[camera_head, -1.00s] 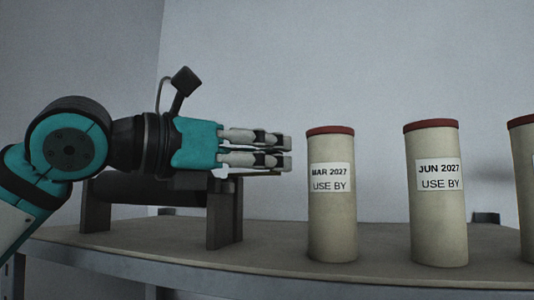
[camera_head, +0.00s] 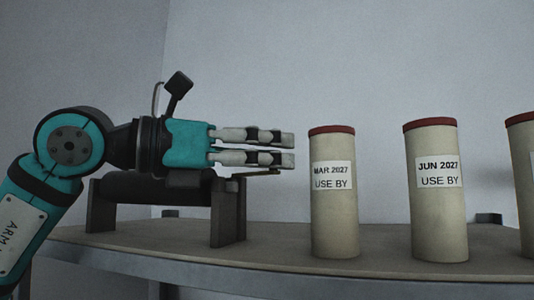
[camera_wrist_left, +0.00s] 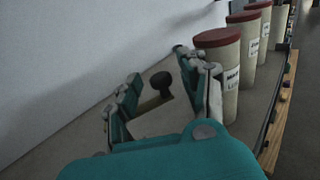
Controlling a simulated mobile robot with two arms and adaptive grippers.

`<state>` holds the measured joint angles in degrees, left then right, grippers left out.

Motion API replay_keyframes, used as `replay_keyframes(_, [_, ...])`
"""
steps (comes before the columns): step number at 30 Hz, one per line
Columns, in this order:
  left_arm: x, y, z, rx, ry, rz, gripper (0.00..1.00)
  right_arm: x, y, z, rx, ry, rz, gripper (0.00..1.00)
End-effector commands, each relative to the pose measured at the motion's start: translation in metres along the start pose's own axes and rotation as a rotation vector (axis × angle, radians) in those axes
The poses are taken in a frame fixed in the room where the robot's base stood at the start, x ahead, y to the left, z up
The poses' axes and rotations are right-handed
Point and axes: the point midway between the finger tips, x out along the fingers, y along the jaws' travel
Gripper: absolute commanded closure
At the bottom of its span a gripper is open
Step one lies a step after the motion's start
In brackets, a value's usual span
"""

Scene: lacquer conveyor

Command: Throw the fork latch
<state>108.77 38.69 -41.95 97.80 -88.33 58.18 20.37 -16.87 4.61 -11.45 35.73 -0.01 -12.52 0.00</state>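My left gripper (camera_head: 287,149) points right above the dark bracketed roller (camera_head: 150,188) on the table in the head view. Its fingers are apart and hold nothing. A thin brass-coloured bar (camera_head: 262,173), which looks like part of the latch, sticks out just below the lower finger. In the left wrist view, a dark round knob (camera_wrist_left: 161,80) on a brass-coloured piece (camera_wrist_left: 152,104) shows between the spread fingers of the left gripper (camera_wrist_left: 165,88). Whether a finger touches it I cannot tell. My right gripper is in neither view.
Cream canisters with red lids stand to the right: one marked MAR 2027 (camera_head: 334,222), one JUN 2027 (camera_head: 438,220), and another cut off by the edge (camera_head: 525,160). The MAR 2027 canister is close to my left fingertips. The table (camera_head: 290,258) is bare in front.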

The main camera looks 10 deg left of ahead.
Motion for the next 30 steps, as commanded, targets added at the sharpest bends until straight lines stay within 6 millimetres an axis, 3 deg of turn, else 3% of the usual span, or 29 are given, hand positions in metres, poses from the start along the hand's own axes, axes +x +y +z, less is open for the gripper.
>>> replay_keyframes(7, [-0.001, 0.000, 0.000, 0.000, 0.000, 0.000, 0.56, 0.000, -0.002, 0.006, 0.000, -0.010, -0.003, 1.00])
replay_keyframes(11, [-0.011, 0.001, 0.000, 0.000, -0.001, 0.002, 0.56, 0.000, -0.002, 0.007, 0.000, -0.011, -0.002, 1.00])
replay_keyframes(24, [-0.097, 0.001, 0.000, 0.000, -0.001, 0.003, 0.56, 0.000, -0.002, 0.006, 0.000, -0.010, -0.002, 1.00])
replay_keyframes(30, [-0.117, 0.001, -0.001, -0.001, 0.000, 0.001, 0.56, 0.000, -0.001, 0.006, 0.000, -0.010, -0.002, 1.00])
